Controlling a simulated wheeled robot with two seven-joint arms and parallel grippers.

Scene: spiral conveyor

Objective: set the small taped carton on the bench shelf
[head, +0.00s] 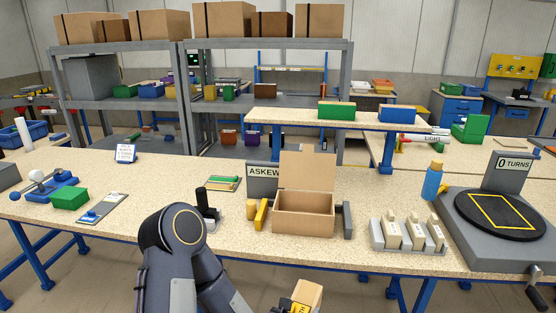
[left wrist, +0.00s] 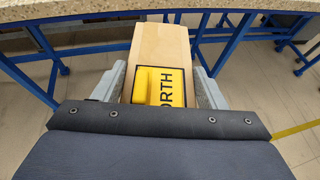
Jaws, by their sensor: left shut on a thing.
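The small carton (head: 308,293) is tan with a yellow face and dark letters. It is low at the bottom edge of the head view, in front of the bench. In the left wrist view the carton (left wrist: 160,45) lies between the two fingers, its yellow face with "ORTH" towards the camera. My left gripper (left wrist: 162,88) is shut on it; in the head view the gripper is mostly cut off by the frame edge. The bench shelf (head: 280,119) is a raised speckled board at the back of the bench. My right gripper is not in view.
The shelf holds a green bin (head: 337,110) and a blue bin (head: 397,114); its left part is bare. On the bench (head: 150,190) stand an open carton (head: 303,213), a tray of pale blocks (head: 408,234), a blue bottle (head: 432,181) and a turntable (head: 500,214).

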